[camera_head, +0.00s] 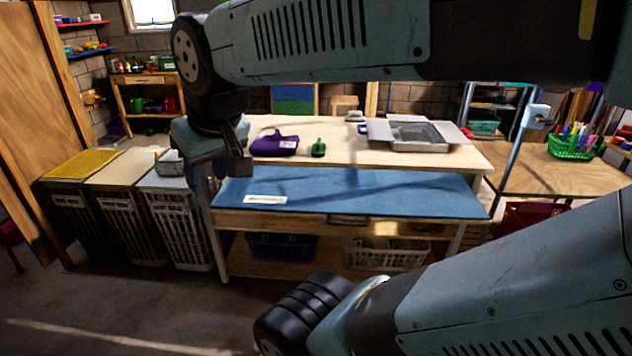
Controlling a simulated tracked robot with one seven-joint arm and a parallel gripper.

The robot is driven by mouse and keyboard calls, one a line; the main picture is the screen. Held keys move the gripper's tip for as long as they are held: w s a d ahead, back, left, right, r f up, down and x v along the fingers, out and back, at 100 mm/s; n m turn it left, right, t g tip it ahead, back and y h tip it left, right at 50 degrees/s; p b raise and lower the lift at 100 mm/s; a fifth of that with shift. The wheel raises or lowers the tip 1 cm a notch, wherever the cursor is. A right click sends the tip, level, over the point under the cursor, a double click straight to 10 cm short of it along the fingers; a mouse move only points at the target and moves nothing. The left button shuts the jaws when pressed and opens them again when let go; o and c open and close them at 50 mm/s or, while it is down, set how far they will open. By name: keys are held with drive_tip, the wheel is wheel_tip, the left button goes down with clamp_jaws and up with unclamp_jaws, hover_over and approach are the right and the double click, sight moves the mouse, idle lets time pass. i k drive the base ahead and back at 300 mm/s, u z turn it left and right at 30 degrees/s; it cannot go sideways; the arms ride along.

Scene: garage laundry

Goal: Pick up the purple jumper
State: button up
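A purple item (276,144), which looks like the folded purple jumper, lies on the pale back part of the worktable (350,157), towards its left. It has a small pale label on its front edge. My gripper (238,160) hangs at the left end of the table, just left of the purple item in the picture. It points down and appears apart from the item. Its fingers are seen from the side and overlap, so I cannot tell how far apart they are. No item shows in it.
A small green object (318,148) lies right of the purple item. A grey tray (418,133) is further right. A blue mat (350,192) covers the table's front and is mostly clear. Labelled hampers (180,225) stand at left. A green basket (574,148) is at right.

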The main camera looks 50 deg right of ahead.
sight(265, 144)
drive_tip(key=u, duration=1.2)
drive_tip(key=i, duration=0.1)
drive_tip(key=z, duration=2.55)
drive_tip(key=k, duration=0.5)
drive_tip(key=z, duration=0.3)
drive_tip(key=i, duration=0.5)
drive_tip(key=u, duration=0.3)
